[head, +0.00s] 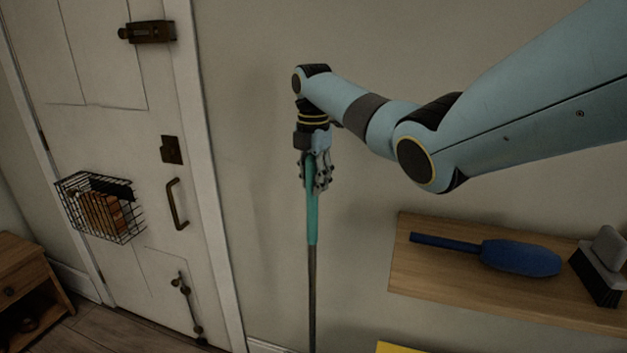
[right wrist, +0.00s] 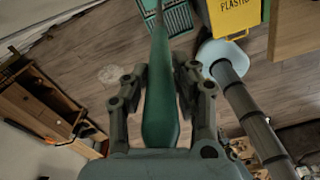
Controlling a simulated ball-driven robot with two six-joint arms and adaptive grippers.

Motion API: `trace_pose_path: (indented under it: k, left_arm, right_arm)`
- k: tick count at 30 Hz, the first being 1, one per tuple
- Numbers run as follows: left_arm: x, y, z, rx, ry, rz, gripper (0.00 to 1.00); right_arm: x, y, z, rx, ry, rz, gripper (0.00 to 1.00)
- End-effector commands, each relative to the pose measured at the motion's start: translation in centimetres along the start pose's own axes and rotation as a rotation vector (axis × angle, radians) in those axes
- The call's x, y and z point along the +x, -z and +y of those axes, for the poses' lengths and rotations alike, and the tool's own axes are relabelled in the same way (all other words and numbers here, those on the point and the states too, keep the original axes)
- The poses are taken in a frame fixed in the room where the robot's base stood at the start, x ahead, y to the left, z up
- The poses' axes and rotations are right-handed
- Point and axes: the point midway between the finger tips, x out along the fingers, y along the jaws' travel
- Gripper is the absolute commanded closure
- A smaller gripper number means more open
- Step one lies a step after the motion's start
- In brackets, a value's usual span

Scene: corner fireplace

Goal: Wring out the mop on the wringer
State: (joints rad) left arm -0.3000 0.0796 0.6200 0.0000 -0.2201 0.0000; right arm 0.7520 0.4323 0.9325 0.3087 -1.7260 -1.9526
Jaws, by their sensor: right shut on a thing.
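The mop (head: 312,217) stands close to upright in front of the wall in the head view, with a teal grip and a dark lower pole. Its head lies below the picture. My right gripper (head: 317,178) is shut on the teal grip near its top. In the right wrist view the grip of the mop (right wrist: 160,105) runs between the two fingers (right wrist: 162,78). A teal slatted thing (right wrist: 178,20), possibly the wringer, sits on the floor at the top of that view. Whether the mop head touches it cannot be seen. My left gripper is not in view.
A wooden shelf (head: 408,268) with a blue duster (head: 520,257) and a brush (head: 600,270) is at right. A door (head: 150,90) with a wire basket (head: 72,205) is at left, near a wooden cabinet (head: 30,262). A yellow "PLASTIC" bin (right wrist: 232,20) stands beside the slatted thing.

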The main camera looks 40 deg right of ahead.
Motion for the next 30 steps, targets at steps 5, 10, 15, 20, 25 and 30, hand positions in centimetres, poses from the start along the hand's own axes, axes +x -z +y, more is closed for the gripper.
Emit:
trace_pose_path:
  k: [5,10,15,20,25,30]
  left_arm:
    - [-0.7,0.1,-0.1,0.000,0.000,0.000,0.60]
    - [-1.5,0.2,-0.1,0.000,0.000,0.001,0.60]
    - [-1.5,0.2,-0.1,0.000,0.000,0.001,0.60]
    - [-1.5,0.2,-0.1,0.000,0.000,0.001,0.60]
    - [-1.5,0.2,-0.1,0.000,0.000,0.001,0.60]
    - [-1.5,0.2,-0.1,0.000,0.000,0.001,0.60]
  right_arm:
    - [-0.6,0.0,-0.1,0.000,0.003,0.001,1.00]
    - [-1.6,0.0,-0.1,0.001,0.003,0.001,1.00]
    - [-2.3,0.0,-0.1,0.001,0.002,0.000,1.00]
    - [-3.2,-0.1,0.0,0.001,0.000,0.000,1.00]
    - [-3.4,0.0,0.0,0.001,0.000,0.000,1.00]
    - [-3.4,0.0,0.0,0.001,0.000,0.000,1.00]
